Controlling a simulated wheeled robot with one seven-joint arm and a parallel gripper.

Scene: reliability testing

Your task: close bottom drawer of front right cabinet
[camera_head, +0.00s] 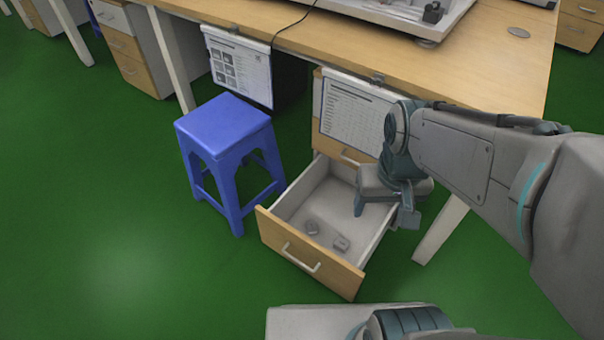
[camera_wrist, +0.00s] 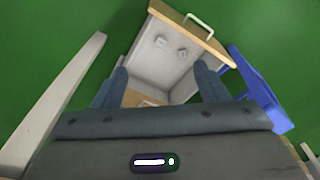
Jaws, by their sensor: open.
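The bottom drawer (camera_head: 312,268) of the front right cabinet (camera_head: 318,100) is pulled out. It has a wooden front with a white bar handle (camera_head: 300,257) and a pale interior holding small grey items (camera_head: 341,243). In the wrist view, the open drawer (camera_wrist: 205,38) shows ahead, with its handle (camera_wrist: 199,25) at the top. My gripper (camera_head: 380,200) appears over the right rear part of the drawer; whether it touches the drawer is unclear. In the wrist view, the fingers of my gripper (camera_wrist: 162,85) are spread apart with nothing held between them. The upper drawer is partly hidden by a hanging sheet.
A blue stool (camera_head: 228,150) stands just left of the drawer. A wooden desk (camera_head: 400,55) extends above the cabinet, with a pale leg (camera_head: 440,230) to the right. Hanging paper sheets (camera_head: 238,66) line the desk edge. Green floor in front of the drawer is clear.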

